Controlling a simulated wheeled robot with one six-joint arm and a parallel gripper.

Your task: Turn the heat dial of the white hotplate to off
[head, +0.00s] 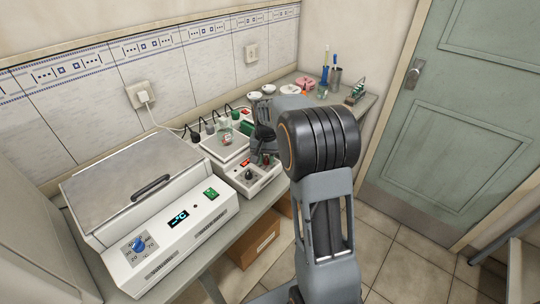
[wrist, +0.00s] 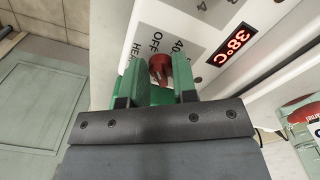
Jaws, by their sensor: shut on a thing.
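The white hotplate (head: 264,186) stands on the bench in the middle of the head view, with its front panel towards me. In the wrist view, its panel (wrist: 205,70) carries the printed words OFF and HEAT, the number 40 and a red display (wrist: 236,45) reading 38°C. The red heat dial (wrist: 160,66) sits between the green fingers of my gripper (wrist: 158,84). My gripper is shut on the dial. The fingers hide part of the dial, and I cannot tell exactly where its pointer stands. In the head view, my gripper (head: 264,158) is at the hotplate's panel, partly hidden by my arm.
A white water bath (head: 170,240) with a metal lid and blue dial stands to the left. Small dishes and tools (head: 325,88) are farther back. A green door (head: 465,120) is at right.

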